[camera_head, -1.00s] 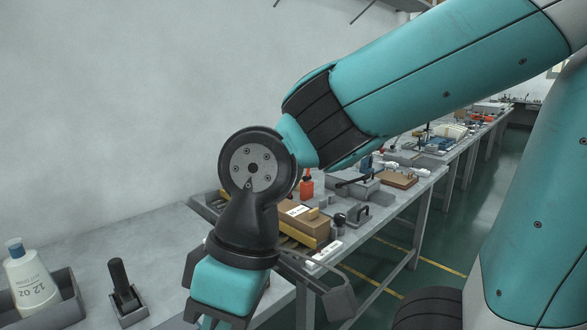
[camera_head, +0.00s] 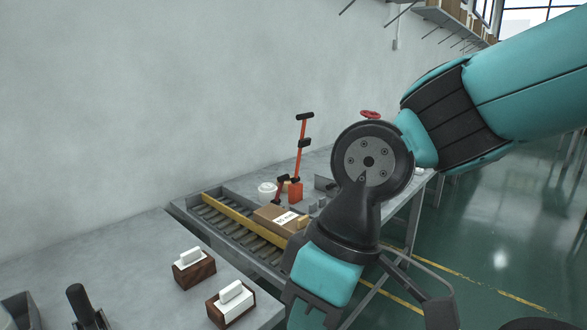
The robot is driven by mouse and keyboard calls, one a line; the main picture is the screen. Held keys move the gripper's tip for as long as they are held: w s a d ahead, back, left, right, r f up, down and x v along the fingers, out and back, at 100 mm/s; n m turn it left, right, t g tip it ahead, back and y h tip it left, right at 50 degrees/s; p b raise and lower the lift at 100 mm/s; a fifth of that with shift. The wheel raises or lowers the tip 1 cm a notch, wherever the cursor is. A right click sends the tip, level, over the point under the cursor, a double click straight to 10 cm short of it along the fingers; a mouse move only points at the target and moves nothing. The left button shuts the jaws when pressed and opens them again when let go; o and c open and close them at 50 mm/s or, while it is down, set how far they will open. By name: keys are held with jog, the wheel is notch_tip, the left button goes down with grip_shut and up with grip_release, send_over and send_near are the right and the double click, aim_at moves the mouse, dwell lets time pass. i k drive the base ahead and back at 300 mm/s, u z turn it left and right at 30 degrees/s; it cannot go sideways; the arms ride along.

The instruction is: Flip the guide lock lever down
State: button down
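An orange-red lever (camera_head: 303,140) with a black crossbar grip stands nearly upright on the bench behind the roller conveyor. A shorter orange-red lever (camera_head: 279,189) with a black grip leans beside it, near a yellow guide rail (camera_head: 229,216) along the rollers. I cannot tell for sure which is the guide lock lever. My arm's black and teal wrist hangs in front at the right, apart from both levers in the picture. My gripper's fingertips are below the bottom edge, so whether it is open does not show.
A brown box (camera_head: 268,216) with a white label sits on the roller conveyor (camera_head: 213,221). Two wooden blocks with white tops, one (camera_head: 194,268) behind the other (camera_head: 231,303), stand on the near bench. A black-handled tool (camera_head: 80,304) stands at lower left. Open floor lies right.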

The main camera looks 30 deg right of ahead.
aim_at(281, 179)
jog(key=z, duration=0.05)
jog(key=i, duration=1)
jog(key=u, duration=0.05)
